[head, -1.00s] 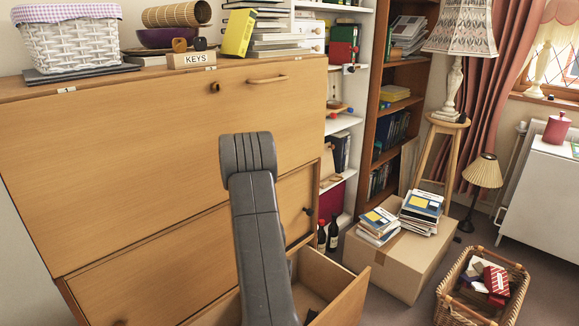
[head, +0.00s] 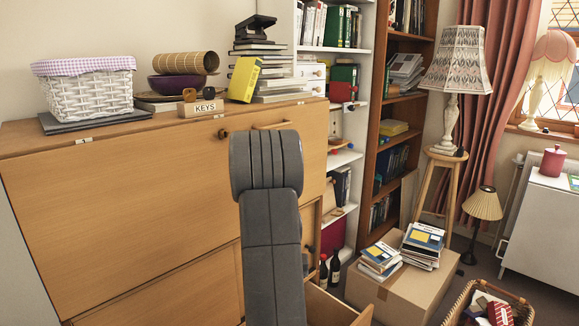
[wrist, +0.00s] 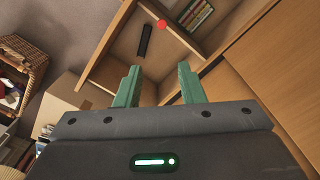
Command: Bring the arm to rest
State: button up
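My gripper (wrist: 160,86) shows in the wrist view with its two green fingers spread apart and nothing between them. It is above an open drawer (wrist: 118,50) of the wooden bureau. In the head view my grey arm stands raised in front of the bureau (head: 130,215) and hides my gripper. The open drawer also shows low in the head view (head: 338,306), partly behind my arm. In the wrist view a long black object (wrist: 145,41) and a red round object (wrist: 162,25) lie in the drawer.
A cardboard box (head: 405,297) topped with books and a wicker basket (head: 463,302) stand right of the drawer. A white basket (head: 90,95), a KEYS block (head: 204,108) and a yellow box (head: 244,79) sit on the bureau top. Bookshelves stand behind.

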jog(key=shift+s+d+r, duration=0.15)
jog(key=shift+r, duration=0.65)
jog(key=shift+d, duration=0.1)
